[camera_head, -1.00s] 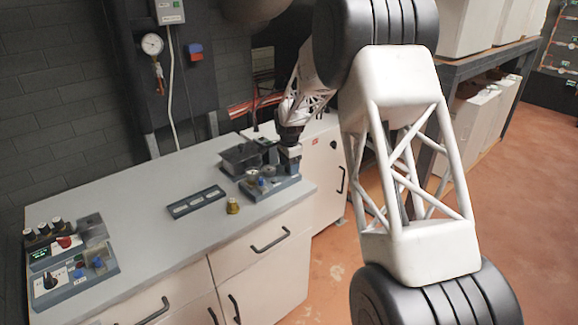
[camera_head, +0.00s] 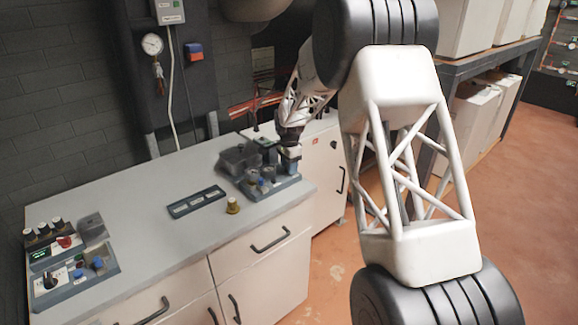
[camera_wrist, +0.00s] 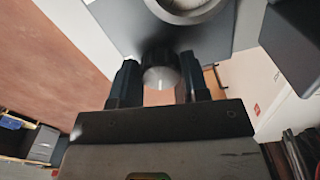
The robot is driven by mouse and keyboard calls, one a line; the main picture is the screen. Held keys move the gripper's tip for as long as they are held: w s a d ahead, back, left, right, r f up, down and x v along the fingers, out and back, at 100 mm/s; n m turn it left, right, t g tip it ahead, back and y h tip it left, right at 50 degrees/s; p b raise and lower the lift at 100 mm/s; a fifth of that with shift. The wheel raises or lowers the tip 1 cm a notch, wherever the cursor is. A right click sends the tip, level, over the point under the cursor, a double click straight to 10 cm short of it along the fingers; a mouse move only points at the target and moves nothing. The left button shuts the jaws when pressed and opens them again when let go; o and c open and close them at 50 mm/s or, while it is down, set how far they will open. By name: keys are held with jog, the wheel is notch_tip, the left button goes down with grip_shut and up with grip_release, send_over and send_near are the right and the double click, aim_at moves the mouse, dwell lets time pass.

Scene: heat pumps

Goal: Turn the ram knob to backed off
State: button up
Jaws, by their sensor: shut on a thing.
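The ram knob (camera_wrist: 160,60) is a small dark knob with a shiny silver end, at the top middle of the wrist view. My gripper (camera_wrist: 160,84) has one dark finger on each side of it and is shut on it. In the head view my gripper (camera_head: 290,163) is low at the right end of the bench unit (camera_head: 285,185). The knob is hidden there behind my gripper, and its pointer or marks cannot be read.
The unit stands near the right end of the grey bench (camera_head: 150,228), with a dark box (camera_head: 238,158) at its back left. A control panel (camera_head: 72,270) is at far left.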

jog(key=n, duration=0.5)
jog(key=shift+r, duration=0.1)
jog(key=n, duration=0.5)
jog(key=shift+d+n, duration=0.1)
jog(key=shift+n, duration=0.3)
jog(key=n, duration=0.5)
jog(key=shift+n, duration=0.3)
jog(key=n, duration=0.5)
jog(key=shift+w+n, duration=0.1)
jog(key=shift+n, duration=0.2)
jog(key=o, duration=0.9)
jog(key=shift+d, duration=0.1)
